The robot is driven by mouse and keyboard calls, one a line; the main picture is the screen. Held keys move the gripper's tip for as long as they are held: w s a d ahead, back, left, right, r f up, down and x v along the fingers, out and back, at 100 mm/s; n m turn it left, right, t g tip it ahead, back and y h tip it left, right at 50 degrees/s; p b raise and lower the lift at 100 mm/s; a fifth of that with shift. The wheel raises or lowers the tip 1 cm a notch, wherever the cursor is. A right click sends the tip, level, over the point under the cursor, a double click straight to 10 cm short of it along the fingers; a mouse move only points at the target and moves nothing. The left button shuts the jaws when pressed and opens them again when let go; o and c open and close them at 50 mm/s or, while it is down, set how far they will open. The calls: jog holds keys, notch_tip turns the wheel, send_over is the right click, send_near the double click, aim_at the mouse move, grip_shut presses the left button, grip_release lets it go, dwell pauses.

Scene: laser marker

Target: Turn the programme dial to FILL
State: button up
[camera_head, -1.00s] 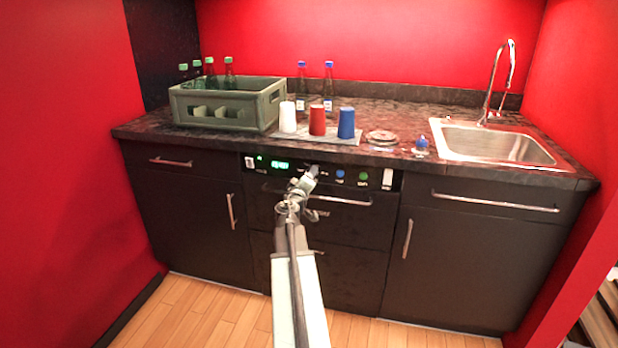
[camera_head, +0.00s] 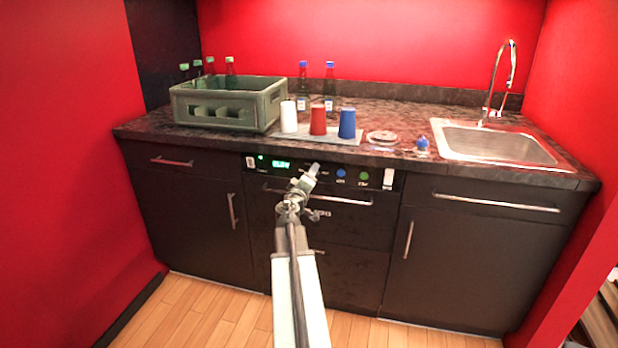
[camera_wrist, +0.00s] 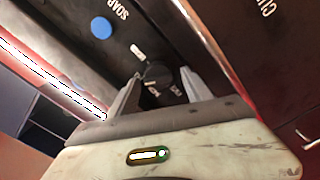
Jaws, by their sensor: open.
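The programme dial (camera_wrist: 157,74) is a round black knob on the dark control panel. In the wrist view it sits between the two fingers of my gripper (camera_wrist: 162,76), which are apart on either side of it. Whether the fingers touch it is unclear. In the head view my gripper (camera_head: 311,172) is at the panel front and hides the dial. The green lit display (camera_head: 281,165) is just left of it, with small letters. White marks stand around the dial in the wrist view, too small and tilted to read as FILL.
A blue button (camera_head: 341,173) and a green button (camera_head: 364,176) lie right of the dial. A bar handle (camera_head: 345,202) runs below the panel. The counter above holds a green crate (camera_head: 225,118), cups, bottles and a sink (camera_head: 497,145).

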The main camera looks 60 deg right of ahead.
jog(key=v, duration=0.8)
jog(key=shift+w, duration=0.1)
